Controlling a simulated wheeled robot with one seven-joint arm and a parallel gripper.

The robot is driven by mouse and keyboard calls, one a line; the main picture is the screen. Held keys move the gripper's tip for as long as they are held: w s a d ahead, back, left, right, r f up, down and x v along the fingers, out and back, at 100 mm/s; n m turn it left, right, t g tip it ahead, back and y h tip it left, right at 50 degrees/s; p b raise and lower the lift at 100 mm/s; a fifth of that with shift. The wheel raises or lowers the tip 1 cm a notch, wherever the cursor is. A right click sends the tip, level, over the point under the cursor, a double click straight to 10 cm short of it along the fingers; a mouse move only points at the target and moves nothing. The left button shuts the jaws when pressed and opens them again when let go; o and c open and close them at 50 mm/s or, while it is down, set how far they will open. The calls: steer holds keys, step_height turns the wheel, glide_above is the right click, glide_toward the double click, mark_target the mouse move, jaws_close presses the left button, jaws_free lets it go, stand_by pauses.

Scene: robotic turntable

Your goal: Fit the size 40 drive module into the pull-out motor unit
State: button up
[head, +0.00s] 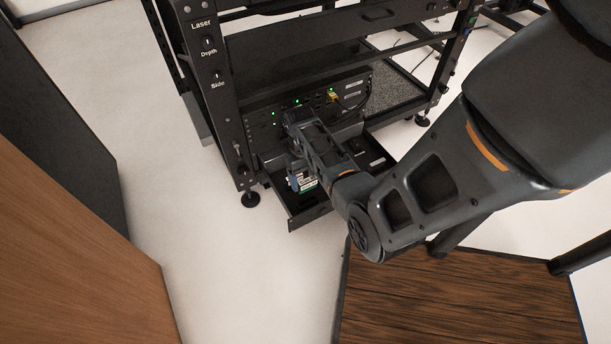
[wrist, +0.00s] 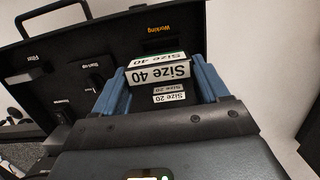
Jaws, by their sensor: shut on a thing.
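The size 40 drive module (wrist: 158,73), with white "Size 40" labels and a green edge, sits between the blue fingers of my gripper (wrist: 160,68), which is shut on it. In the head view the module's white and green label (head: 307,185) shows at my gripper (head: 300,181), over the pull-out motor unit (head: 310,215). The unit is a black drawer, pulled out low on the rack. I cannot tell whether the module touches the unit.
The black rack (head: 225,120) stands behind the drawer, with green lights and a yellow plug (head: 332,96) on its box. A wooden-topped surface (head: 455,295) lies at the lower right and a wooden panel (head: 80,220) at the left. Pale floor (head: 250,270) is clear before the drawer.

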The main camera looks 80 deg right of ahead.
steer(key=b, duration=0.3)
glide_above(306, 199)
steer(key=shift+w+d+f, duration=0.1)
steer(key=shift+d+f, duration=0.05)
steer(key=shift+f, duration=2.65)
steer(key=shift+p, duration=0.55)
steer(key=shift+f+b, duration=1.05)
steer(key=shift+f, duration=0.55)
steer(key=o, duration=1.1)
step_height(306, 199, up, 8)
steer(key=p, duration=0.3)
steer(key=shift+w+d+f+p, duration=0.15)
steer(key=shift+w+d+p, duration=0.2)
steer(key=shift+d, duration=0.05)
